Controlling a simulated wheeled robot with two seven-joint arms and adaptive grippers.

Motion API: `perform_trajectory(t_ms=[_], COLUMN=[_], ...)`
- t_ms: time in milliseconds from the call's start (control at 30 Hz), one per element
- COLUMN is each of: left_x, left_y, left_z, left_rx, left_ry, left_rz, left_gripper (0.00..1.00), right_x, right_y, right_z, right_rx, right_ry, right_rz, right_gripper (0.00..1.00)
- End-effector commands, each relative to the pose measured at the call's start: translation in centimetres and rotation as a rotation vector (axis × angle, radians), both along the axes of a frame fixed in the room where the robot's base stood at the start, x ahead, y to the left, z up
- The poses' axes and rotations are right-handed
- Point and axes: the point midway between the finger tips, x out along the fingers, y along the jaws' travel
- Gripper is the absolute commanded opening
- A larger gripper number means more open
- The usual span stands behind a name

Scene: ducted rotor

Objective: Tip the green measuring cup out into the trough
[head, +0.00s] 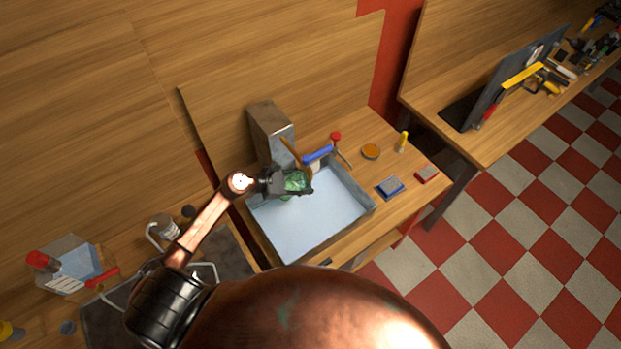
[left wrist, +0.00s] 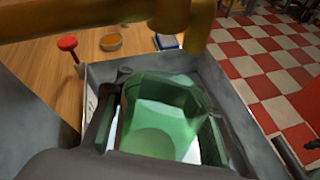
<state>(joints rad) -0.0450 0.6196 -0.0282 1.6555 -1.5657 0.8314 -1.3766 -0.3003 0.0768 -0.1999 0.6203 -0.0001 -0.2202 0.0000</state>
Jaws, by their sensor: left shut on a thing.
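The green measuring cup (head: 295,183) is held by my left gripper (head: 290,181) over the back left part of the trough (head: 358,203). In the left wrist view the translucent cup (left wrist: 160,125) sits between the two fingers of my left gripper (left wrist: 165,140), which is shut on it. I look into the cup's open inside and see no clear contents. The trough is a grey-walled basin with a pale bottom, and its grey rim (left wrist: 100,72) shows around the cup. My right gripper is not in view.
A grey block-shaped fixture (head: 271,130) stands behind the trough, with a brownish spout near the gripper. A blue-handled item (head: 318,153), red-topped tool (head: 336,137), orange dish (head: 370,152), blue box (head: 390,187) and red box (head: 427,173) lie around the trough's back and right.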

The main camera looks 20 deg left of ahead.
Motion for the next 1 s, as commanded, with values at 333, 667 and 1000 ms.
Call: perform_trajectory(t_ms=[333,667,1000], left_x=[0.0,-0.1,-0.2], left_y=[0.3,0.5,0.8], left_z=[-0.4,-1.1,-1.7], left_rx=[0.116,0.211,0.300], left_ry=[0.027,0.052,0.073], left_rz=[-0.001,-0.001,-0.001], left_gripper=[0.00,0.00,0.00], right_x=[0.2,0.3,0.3], right_y=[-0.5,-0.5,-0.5], right_z=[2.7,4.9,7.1], right_rx=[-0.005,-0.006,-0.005], right_ry=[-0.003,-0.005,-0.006], right_rz=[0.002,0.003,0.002], right_gripper=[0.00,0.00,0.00])
